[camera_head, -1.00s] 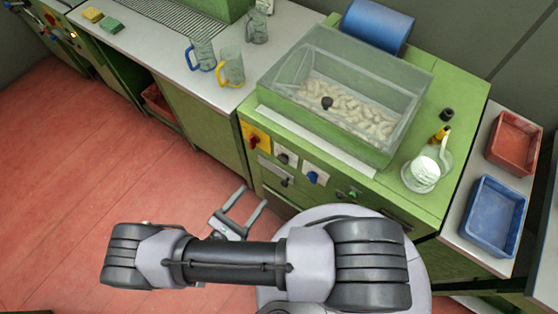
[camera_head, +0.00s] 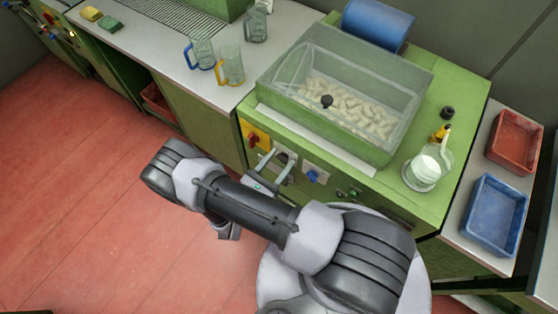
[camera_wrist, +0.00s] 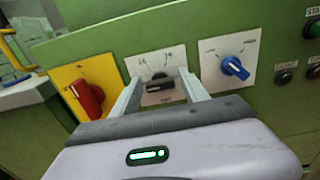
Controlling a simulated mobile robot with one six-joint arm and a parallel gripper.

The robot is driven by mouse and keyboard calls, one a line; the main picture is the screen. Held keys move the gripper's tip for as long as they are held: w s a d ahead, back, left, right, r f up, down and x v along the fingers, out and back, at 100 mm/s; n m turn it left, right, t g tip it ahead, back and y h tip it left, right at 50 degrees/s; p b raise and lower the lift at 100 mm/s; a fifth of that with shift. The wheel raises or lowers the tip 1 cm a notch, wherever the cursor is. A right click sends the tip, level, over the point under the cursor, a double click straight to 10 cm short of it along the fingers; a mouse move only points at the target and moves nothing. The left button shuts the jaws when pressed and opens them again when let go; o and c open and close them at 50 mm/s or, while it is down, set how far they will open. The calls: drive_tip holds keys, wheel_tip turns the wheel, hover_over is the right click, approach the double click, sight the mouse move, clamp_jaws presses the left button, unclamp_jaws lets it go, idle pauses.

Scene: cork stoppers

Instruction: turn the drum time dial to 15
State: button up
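The dial on a white plate (camera_wrist: 148,63) has a black knob (camera_wrist: 158,86) and printed numbers above it, small and hard to read for certain. In the wrist view my gripper (camera_wrist: 159,77) is open, with one finger on each side of the knob. I cannot tell whether either finger touches it, or exactly where the pointer stands. In the head view my gripper (camera_head: 279,158) is at the front of the green machine (camera_head: 225,138), and its fingers partly cover the dial plate.
A red switch on a yellow plate (camera_wrist: 72,80) is left of the dial, and a blue knob (camera_wrist: 234,68) is right of it. Small buttons (camera_wrist: 284,77) are farther right. Above stands a clear-covered bin of pale stoppers (camera_head: 345,105). A beaker (camera_head: 424,170) stands on the top.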

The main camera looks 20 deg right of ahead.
clamp_jaws()
drive_tip(key=shift+m, duration=0.3)
drive_tip(key=m+b, duration=0.1)
drive_tip(key=m, duration=0.3)
drive_tip(key=shift+s, duration=0.1)
drive_tip(key=m+b, duration=0.1)
drive_tip(key=m, duration=0.4)
drive_tip(key=shift+d+f, duration=0.15)
drive_tip(key=m, duration=1.4)
drive_tip(key=shift+s+f+b, duration=0.1)
drive_tip(key=shift+f+b, duration=0.15)
drive_tip(key=shift+b, duration=0.15)
